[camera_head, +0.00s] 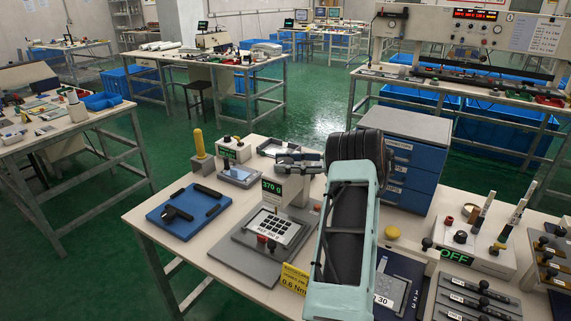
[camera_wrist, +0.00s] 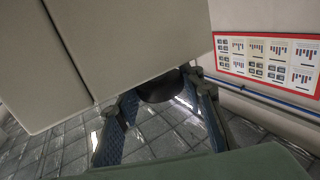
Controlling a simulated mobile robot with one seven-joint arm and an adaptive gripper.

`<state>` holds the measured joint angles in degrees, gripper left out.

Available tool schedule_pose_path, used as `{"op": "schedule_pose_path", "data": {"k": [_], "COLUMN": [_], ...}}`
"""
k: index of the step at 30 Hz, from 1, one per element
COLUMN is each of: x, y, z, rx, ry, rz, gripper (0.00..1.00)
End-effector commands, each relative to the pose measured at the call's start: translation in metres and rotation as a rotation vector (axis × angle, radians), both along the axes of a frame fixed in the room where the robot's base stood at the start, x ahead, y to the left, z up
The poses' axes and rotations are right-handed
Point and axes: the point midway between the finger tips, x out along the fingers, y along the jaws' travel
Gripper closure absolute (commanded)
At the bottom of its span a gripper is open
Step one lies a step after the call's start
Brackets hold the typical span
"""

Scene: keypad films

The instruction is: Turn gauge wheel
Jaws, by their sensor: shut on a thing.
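The force gauge stand (camera_head: 293,190) is a light grey column with a green display reading 370 g. It stands over a white keypad film (camera_head: 272,228) with black keys on a grey base plate. My gripper (camera_head: 298,162) is at the top of the stand, and my arm comes in from the right. In the wrist view, my gripper (camera_wrist: 158,92) is shut on a dark round wheel (camera_wrist: 163,89) at the edge of a beige housing (camera_wrist: 135,45). The wheel is partly hidden by the housing, and I cannot make it out in the head view.
A blue drawer cabinet (camera_head: 410,180) stands right of my arm. A yellow torque label (camera_head: 294,279) is at the table's front.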

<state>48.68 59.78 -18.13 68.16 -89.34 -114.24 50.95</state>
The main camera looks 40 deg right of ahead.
Motion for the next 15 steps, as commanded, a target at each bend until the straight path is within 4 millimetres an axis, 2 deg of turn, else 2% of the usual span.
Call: {"op": "schedule_pose_path", "data": {"k": [15], "x": [0.0016], "y": [0.0014], "z": [0.0027], "rx": [0.001], "ry": [-0.007], "rz": [0.032], "gripper": [0.88]}}
